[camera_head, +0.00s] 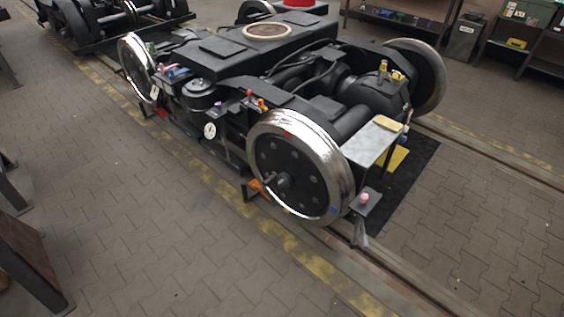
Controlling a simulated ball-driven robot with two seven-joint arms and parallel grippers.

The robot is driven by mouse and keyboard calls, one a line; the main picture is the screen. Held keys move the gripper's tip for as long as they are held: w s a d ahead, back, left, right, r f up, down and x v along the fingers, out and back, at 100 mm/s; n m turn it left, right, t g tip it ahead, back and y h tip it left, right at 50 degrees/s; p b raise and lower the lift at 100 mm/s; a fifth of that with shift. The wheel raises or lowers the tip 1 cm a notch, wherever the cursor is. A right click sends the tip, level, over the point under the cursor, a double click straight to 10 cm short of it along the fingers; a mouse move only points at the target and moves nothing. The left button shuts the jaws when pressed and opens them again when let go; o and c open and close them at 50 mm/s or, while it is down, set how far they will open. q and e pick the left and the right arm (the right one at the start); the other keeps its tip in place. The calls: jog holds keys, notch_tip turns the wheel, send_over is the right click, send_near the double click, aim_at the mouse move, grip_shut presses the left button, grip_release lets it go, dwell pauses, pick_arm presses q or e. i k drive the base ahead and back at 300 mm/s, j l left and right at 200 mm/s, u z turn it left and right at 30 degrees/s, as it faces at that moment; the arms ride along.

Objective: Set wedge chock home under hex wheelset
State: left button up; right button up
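A black tram bogie (275,55) stands on rails in the middle of the view. Its near wheel (290,168) has a bright steel rim and a dark disc with several round marks. A second wheel (136,68) is at its left end, and another (428,75) is on the far right side. A small orange piece (259,187) lies low at the left side of the near wheel; it may be a wedge chock, but is too small to tell. A red piece (162,113) is low near the left wheel. I cannot tell which wheelset is the hex one. Neither gripper shows.
A grey plate (372,142) and a small stand with a pink knob (364,199) stick out right of the near wheel. A black mat (412,180) lies behind. Shelves (515,45) stand at the back right. Paved floor (130,215) at the front left is clear.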

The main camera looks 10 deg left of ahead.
aim_at(255, 184)
jog(key=i+j+z, duration=0.15)
jog(key=z, duration=0.3)
jog(key=j+z, duration=0.45)
jog(key=i+j+z, duration=0.15)
jog(key=z, duration=0.3)
jog(key=j+z, duration=0.55)
jog(key=j, duration=0.3)
jog(key=k+j+z, duration=0.1)
jog(key=j, duration=0.3)
jog(key=k+j+z, duration=0.1)
jog(key=j, duration=0.3)
jog(key=k+j+z, duration=0.1)
jog(key=j, duration=0.3)
jog(key=k+j+z, duration=0.1)
jog(key=j, duration=0.25)
jog(key=k+j+z, duration=0.1)
jog(key=j, duration=0.3)
jog(key=k+j+z, duration=0.1)
jog(key=j, duration=0.25)
jog(key=k+j+z, duration=0.1)
jog(key=k+j, duration=0.25)
jog(key=j, duration=0.2)
jog(key=k+j, duration=0.15)
jog(key=j, duration=0.15)
jog(key=k+j, duration=0.1)
jog(key=j, duration=0.2)
